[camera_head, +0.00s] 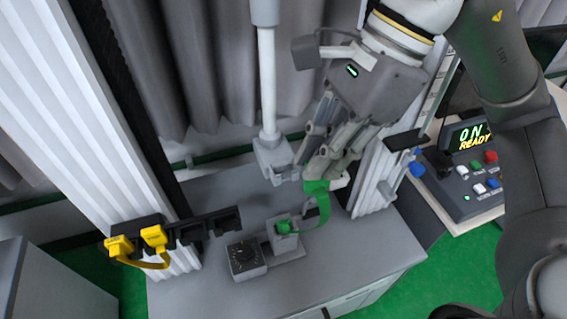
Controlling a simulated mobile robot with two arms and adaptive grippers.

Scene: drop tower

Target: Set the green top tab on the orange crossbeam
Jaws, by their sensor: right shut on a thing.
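The green tab (315,187) is at the fingertips of my right gripper (326,172), which is shut on it. A curved green strap (324,212) runs down from it to a second green end (285,227), which sits at a small grey block on the bench. The gripper comes down from the upper right, and its fingers hide part of the tab. I see no clearly orange crossbeam in this view. My left gripper is not in view.
A yellow two-ended strap (150,264) hangs on a dark bracket at the left column. A pale vertical rod (267,85) stands left of the gripper. The grey bench (350,262) is clear at its front right. A control box (469,172) reading "ON READY" is at the right.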

